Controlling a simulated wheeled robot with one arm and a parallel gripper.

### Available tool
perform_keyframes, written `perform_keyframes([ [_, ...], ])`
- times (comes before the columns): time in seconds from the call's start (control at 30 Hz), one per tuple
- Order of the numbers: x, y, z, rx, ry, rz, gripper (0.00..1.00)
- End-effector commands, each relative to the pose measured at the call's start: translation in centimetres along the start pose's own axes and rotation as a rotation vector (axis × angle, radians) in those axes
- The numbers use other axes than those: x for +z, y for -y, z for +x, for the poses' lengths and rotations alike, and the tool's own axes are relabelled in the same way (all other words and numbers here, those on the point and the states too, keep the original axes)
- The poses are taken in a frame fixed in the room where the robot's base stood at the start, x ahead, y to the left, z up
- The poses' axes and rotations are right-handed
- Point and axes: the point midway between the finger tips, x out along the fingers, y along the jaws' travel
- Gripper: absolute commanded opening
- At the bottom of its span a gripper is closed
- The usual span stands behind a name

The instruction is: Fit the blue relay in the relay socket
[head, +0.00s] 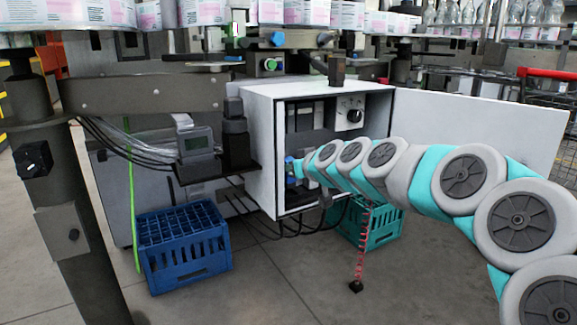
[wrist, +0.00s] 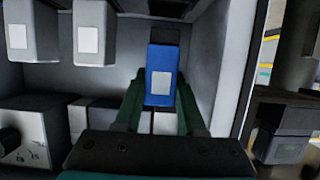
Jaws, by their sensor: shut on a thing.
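The blue relay (wrist: 160,62), a small block with a pale square label, sits between the two dark green fingers of my gripper (wrist: 160,92) in the wrist view. The fingers are shut on its sides. A dark block shows just beyond the relay's far end. I cannot tell if it is the relay socket, or whether the relay touches it. In the head view my gripper (head: 297,168) is inside the open white cabinet (head: 262,150), largely hidden by the cabinet wall and my arm. The socket cannot be made out there.
Grey blocks with white labels (wrist: 89,32) stand at the upper left in the wrist view. The cabinet's side wall (wrist: 232,65) is close on the right. A black knob (head: 355,115) is in the cabinet, whose door (head: 480,130) is open. A blue crate (head: 185,250) stands on the floor.

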Motion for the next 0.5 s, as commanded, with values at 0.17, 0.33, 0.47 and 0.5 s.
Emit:
perform_keyframes([
  [0.17,0.4,0.0,0.1,0.0,0.0,0.0,0.0],
  [0.33,1.0,0.0,0.4,0.0,0.0,0.0,0.0],
  [0.47,1.5,0.0,0.5,0.0,0.0,0.0,0.0],
  [0.5,1.6,0.0,0.6,0.0,0.0,0.0,0.0],
])
